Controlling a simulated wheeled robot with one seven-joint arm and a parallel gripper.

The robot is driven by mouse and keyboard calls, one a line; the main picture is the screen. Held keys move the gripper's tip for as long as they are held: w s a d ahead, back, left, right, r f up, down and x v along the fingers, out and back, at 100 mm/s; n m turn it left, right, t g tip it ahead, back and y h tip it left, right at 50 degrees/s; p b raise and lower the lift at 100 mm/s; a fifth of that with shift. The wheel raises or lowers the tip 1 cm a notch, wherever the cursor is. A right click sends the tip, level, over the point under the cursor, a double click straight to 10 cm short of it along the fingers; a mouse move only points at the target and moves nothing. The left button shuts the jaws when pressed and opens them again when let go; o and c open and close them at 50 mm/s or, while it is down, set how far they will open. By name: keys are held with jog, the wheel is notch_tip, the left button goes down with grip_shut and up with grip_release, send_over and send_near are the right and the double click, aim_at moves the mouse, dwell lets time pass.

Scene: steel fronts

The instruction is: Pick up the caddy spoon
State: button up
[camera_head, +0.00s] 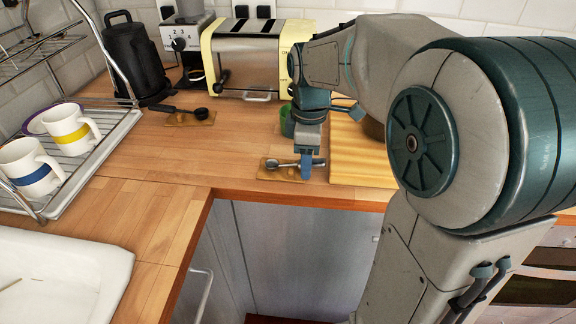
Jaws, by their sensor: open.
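A silver spoon, which looks like the caddy spoon (272,164), lies on a small brown mat (268,174) near the front edge of the wooden counter. Its bowl points left and its handle points right. My gripper (305,172) points down at the spoon's handle, with its teal finger in front of part of it. The jaws are open. The far finger is hidden, and I cannot tell whether the handle lies between the fingers or whether they touch it.
A wooden board (358,172) lies right of the spoon, with a green cup (287,121) behind my gripper. A yellow toaster (245,60) stands at the back. A black-handled tool (200,113) lies on another mat. Mugs (70,130) stand on a rack at left. Counter left of the spoon is clear.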

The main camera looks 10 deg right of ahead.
grip_shut()
